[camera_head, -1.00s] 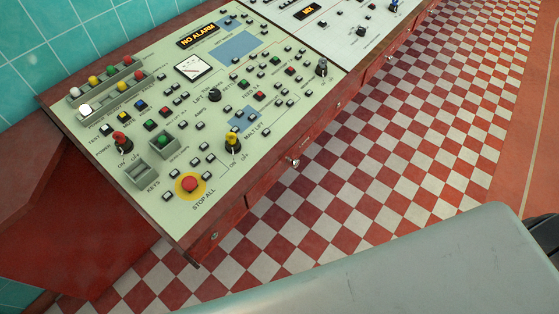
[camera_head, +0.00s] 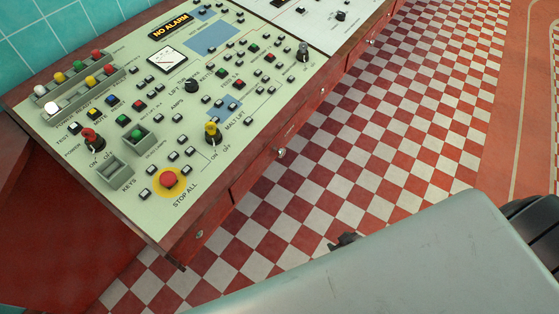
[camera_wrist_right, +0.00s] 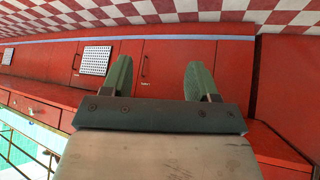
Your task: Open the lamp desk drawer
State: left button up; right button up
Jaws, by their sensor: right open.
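The desk (camera_head: 128,195) with a pale green panel of coloured lamps and buttons stands at the left in the head view. Its red front has drawer faces (camera_head: 262,172) with small knobs; one bright knob (camera_head: 281,153) sits near the middle, another (camera_head: 199,233) near the front corner. The drawer faces look shut. I cannot tell which one is the lamp desk drawer. My right gripper (camera_wrist_right: 160,80) is open and empty in the right wrist view, its two green fingers apart. In the head view only a small dark part shows past my grey body, apart from the desk. My left gripper is not in view.
Red-and-white checkered floor (camera_head: 400,130) lies clear right of the desk. A second, white panel (camera_head: 300,15) continues the desk at the back. The right wrist view shows red cabinet fronts (camera_wrist_right: 175,65) with handles, a perforated plate (camera_wrist_right: 95,60) and a railing at lower left.

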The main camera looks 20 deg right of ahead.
jog(key=w+d+r+t+y+b, duration=0.1)
jog(key=w+d+r+t+b, duration=0.15)
jog(key=w, duration=0.75)
jog(key=n+t+y+b, duration=0.4)
jog(key=t+y+b, duration=0.1)
jog(key=y+b, duration=0.35)
send_near(283, 153)
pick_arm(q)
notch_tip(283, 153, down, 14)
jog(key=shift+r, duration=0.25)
pick_arm(e)
jog(key=x, duration=1)
jog(key=shift+w+a+f, duration=0.1)
jog(key=shift+w+a, duration=0.05)
jog(key=shift+w, duration=0.2)
jog(key=shift+c, duration=0.3)
grip_shut()
